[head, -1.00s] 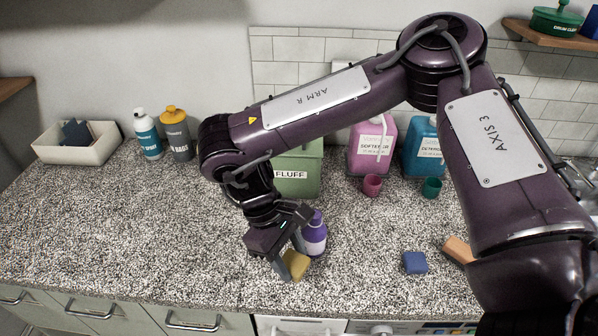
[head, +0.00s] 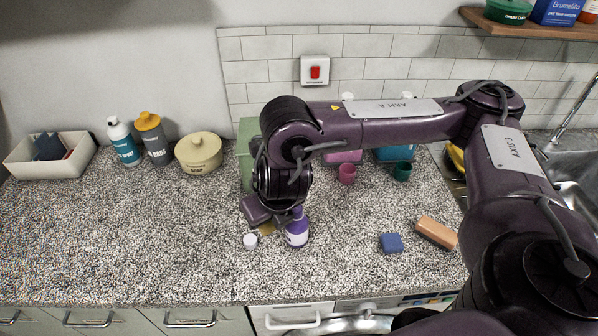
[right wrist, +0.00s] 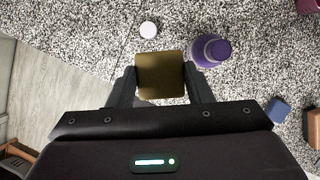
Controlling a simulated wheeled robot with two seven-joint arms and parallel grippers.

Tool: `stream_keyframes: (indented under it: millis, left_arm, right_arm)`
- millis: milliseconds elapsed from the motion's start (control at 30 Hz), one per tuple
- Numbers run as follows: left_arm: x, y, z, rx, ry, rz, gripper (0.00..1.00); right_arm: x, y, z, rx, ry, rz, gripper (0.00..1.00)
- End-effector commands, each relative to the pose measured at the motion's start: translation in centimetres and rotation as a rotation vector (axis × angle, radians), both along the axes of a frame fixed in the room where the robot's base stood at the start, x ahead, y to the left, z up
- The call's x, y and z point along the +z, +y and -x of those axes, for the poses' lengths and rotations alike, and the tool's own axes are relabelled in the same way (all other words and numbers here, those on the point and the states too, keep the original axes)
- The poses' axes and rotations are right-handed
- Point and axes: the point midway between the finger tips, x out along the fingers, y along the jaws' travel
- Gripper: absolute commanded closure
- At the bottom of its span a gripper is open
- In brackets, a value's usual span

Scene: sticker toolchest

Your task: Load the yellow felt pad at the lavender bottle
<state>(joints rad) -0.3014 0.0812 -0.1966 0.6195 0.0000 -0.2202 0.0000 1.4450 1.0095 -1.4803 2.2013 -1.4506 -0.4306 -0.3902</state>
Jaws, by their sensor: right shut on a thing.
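My right gripper (head: 272,222) is shut on the yellow felt pad (head: 266,230), which is mostly hidden by the gripper in the head view. In the right wrist view the pad (right wrist: 160,77) sits square between the two fingers. The lavender bottle (head: 297,234) stands upright on the counter just right of the gripper. In the right wrist view the bottle (right wrist: 210,50) is beyond and to the right of the pad, close to the right finger. I cannot tell whether they touch. A small white cap (head: 250,241) lies left of the bottle. My left gripper is not in view.
A blue block (head: 391,242) and an orange-brown block (head: 437,232) lie to the right. Pink (head: 347,174) and green (head: 402,171) cups stand behind. A cream pot (head: 199,153), two bottles and a bin (head: 50,171) line the back left. The left counter is clear.

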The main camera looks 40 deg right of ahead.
Motion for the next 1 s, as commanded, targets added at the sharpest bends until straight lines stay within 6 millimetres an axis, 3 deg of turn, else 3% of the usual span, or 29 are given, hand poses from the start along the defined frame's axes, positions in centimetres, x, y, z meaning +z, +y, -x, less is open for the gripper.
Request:
stream_keyframes:
  millis: [167, 700, 1000]
  left_arm:
    - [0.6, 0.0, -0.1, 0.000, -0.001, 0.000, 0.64]
    - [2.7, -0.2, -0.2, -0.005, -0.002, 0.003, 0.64]
    - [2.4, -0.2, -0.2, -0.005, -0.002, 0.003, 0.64]
  right_arm:
    - [0.3, -1.3, -0.2, 0.178, 0.009, -0.002, 0.72]
    - [3.4, -8.1, -2.1, 1.011, 0.000, -0.005, 0.72]
    - [3.3, -9.1, -2.2, 1.137, 0.000, 0.000, 0.72]
